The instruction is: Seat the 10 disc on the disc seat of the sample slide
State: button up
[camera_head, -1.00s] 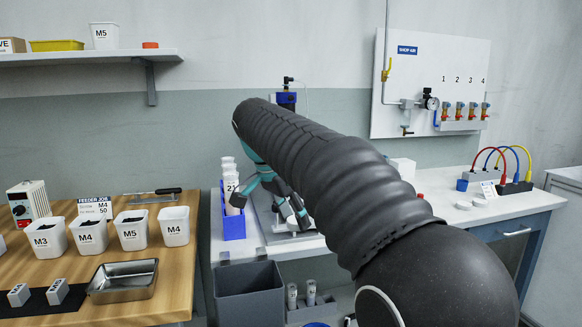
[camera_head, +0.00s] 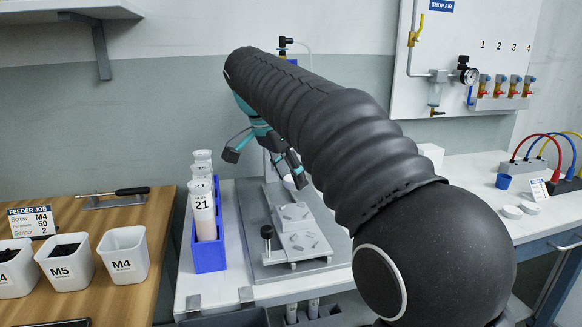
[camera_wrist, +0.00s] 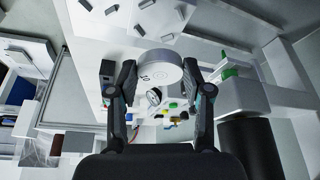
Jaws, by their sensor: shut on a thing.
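My gripper (camera_wrist: 158,78) is shut on a white disc (camera_wrist: 159,66) marked "10", held between its two fingertips in the wrist view. In the head view my gripper (camera_head: 268,165) hangs over the back part of the fixture, with the disc (camera_head: 290,182) partly hidden by a finger. The sample slide seems to be the light grey plate with small raised pieces (camera_head: 305,246) on the grey fixture base (camera_head: 252,210). I cannot make out the disc seat; my arm hides part of the fixture.
A blue rack (camera_head: 208,256) with white tubes, one marked 21, stands left of the fixture. A black-knobbed post (camera_head: 267,233) rises at the fixture's left. White discs (camera_head: 511,211) and a blue cup (camera_head: 503,181) lie on the bench to the right.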

aim_at(286, 186)
jog(key=shift+s+f+b, duration=0.1)
jog(key=shift+f+b, duration=2.4)
jog(key=shift+f, duration=0.05)
jog(key=shift+r+p, duration=0.1)
jog(key=shift+p, duration=0.5)
jog(key=shift+f+b, duration=0.45)
jog(key=shift+f, duration=0.3)
dwell(0.4)
jog(key=o, duration=1.3)
jog(key=shift+r, duration=0.1)
jog(key=shift+a+r, duration=0.1)
jog(key=v, duration=1.1)
jog(key=shift+s+a+r, duration=0.1)
jog(key=shift+s+r, duration=0.1)
jog(key=shift+r, duration=0.15)
